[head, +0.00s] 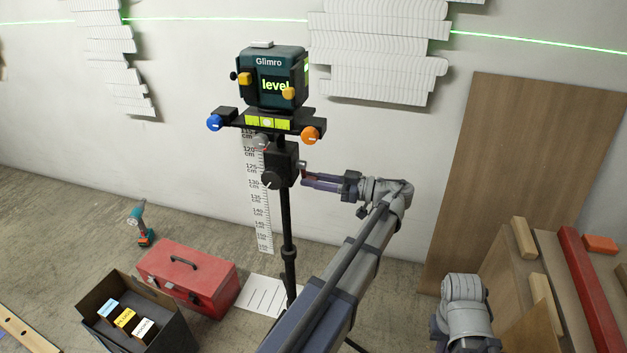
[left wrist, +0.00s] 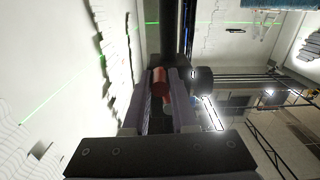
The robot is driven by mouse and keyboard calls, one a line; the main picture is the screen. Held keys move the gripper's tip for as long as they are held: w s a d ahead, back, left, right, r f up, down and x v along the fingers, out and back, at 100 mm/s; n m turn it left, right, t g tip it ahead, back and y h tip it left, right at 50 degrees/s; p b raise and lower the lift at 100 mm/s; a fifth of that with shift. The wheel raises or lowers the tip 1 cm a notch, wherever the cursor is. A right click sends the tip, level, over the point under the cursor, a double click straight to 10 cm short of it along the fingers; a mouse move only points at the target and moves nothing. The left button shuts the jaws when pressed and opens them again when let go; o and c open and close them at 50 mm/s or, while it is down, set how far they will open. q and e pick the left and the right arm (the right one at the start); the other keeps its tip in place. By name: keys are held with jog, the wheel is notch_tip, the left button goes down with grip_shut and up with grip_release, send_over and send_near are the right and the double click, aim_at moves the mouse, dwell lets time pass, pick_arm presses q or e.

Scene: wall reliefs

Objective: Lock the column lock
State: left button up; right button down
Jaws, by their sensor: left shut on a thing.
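The black tripod column (head: 286,225) stands upright and carries a laser level (head: 273,78) whose screen reads "level". A black clamp block (head: 283,160) sits on the column below the level. The column lock's red handle (left wrist: 160,82) shows between my fingers in the left wrist view, beside the dark column. In the head view, my left gripper (head: 305,180) reaches in from the right, just below the block's right side, and is shut on the red handle. The fingers partly hide the handle, so its exact angle is hard to tell.
A printed centimetre scale (head: 258,200) hangs behind the column. A red toolbox (head: 188,275), a dark open box (head: 165,325) and a drill (head: 141,224) are on the floor to the left. A wooden panel (head: 520,170) leans at the right. White reliefs (head: 380,50) cover the upper wall.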

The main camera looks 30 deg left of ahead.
pick_arm(q)
grip_shut()
jog(key=shift+s+d+m, duration=0.1)
jog(key=shift+s+m, duration=0.25)
jog(key=shift+m, duration=0.45)
jog(key=shift+s+d+m, duration=0.1)
jog(key=shift+s+m, duration=0.25)
jog(key=shift+m, duration=0.45)
jog(key=shift+f, duration=0.1)
jog(key=o, duration=0.8)
grip_release()
jog(key=shift+v, duration=3.9)
